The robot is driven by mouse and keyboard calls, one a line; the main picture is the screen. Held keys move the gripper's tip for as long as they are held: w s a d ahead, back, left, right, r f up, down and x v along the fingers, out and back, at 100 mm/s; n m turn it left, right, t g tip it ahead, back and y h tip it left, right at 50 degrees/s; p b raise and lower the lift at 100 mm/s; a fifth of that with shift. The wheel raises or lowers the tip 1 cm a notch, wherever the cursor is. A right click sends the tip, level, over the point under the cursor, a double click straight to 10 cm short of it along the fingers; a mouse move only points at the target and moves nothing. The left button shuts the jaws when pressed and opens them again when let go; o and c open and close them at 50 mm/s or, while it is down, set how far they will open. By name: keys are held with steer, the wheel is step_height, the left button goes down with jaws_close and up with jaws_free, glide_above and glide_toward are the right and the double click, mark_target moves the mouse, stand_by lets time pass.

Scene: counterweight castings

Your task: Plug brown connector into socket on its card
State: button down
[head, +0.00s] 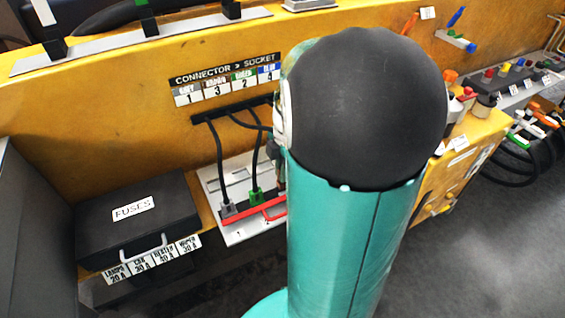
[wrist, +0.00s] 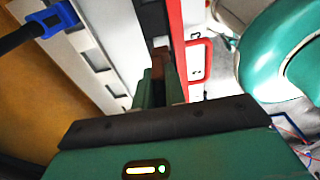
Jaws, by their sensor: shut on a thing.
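The card (head: 226,82) on the yellow wall pairs brown with 3. In the wrist view my gripper (wrist: 157,74) is shut on the brown connector (wrist: 160,56), of which only a small part shows between the fingers. It is at the dark socket row beside the red bar (wrist: 176,30); I cannot tell whether it is in a socket. In the head view my arm hides the gripper, the brown connector and the right part of the white socket panel (head: 238,236).
A grey connector (head: 228,208) and a green connector (head: 256,195) sit at the left sockets with black cables. A blue connector (wrist: 50,20) shows in the wrist view. A red handle (wrist: 207,57) stands off the bar. A black fuse box (head: 135,215) is at left.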

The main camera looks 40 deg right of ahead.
steer(key=shift+f, duration=0.6)
steer(key=shift+f, duration=1.45)
stand_by(1.1)
steer(key=c, duration=1.4)
jaws_free()
steer(key=shift+o, duration=0.2)
steer(key=shift+s, duration=0.1)
step_height(320, 180, up, 14)
steer(key=d, duration=0.1)
steer(key=shift+s+d, duration=0.15)
steer(key=shift+d, duration=0.15)
steer(key=shift+f, duration=0.15)
